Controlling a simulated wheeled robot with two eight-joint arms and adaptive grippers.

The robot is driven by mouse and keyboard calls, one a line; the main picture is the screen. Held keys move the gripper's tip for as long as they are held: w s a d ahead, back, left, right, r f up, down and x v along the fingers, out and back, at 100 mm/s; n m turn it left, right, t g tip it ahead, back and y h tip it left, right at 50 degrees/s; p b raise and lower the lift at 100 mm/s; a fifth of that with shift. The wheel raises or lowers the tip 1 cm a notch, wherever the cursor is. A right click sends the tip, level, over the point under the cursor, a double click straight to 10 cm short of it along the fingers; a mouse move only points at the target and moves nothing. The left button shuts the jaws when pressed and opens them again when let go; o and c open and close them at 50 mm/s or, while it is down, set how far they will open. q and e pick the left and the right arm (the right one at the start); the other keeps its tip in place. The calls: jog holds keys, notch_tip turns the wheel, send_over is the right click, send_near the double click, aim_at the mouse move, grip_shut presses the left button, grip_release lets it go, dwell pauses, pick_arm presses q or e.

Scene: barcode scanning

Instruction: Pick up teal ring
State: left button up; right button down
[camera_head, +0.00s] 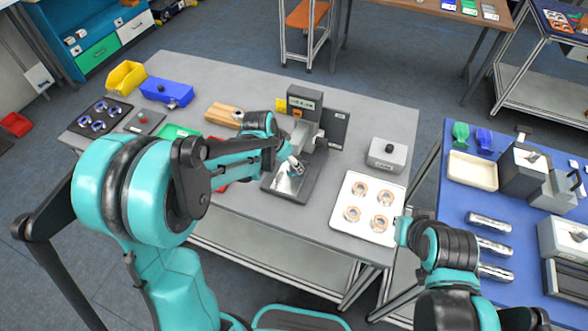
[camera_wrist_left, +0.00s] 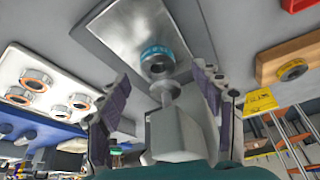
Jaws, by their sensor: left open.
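In the left wrist view a teal ring (camera_wrist_left: 157,53) sits around a round metal part at the end of a spindle, in front of the shiny plate of the press fixture (camera_wrist_left: 125,40). My left gripper (camera_wrist_left: 160,78) is open, with one purple-padded finger on each side of the spindle and ring. The fingers do not appear to touch the ring. In the head view the press fixture (camera_head: 322,120) stands mid-table, with my left arm reaching over to it; the ring cannot be made out there.
A white tray with several copper-coloured rings (camera_head: 362,228) and a grey box (camera_head: 387,154) are right of the press. A wooden block (camera_head: 224,115), blue bin (camera_head: 166,91), yellow bin (camera_head: 126,77) and dark tray of blue rings (camera_head: 100,117) are left. A blue table (camera_head: 455,185) stands right.

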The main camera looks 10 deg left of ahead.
aim_at(292, 168)
pick_arm(q)
jog(key=b+x, duration=0.1)
jog(key=x, duration=0.3)
jog(key=shift+s+d, duration=0.1)
jog(key=shift+s, duration=0.05)
jog(key=shift+r, duration=0.1)
grip_shut()
jog(key=shift+r, duration=0.15)
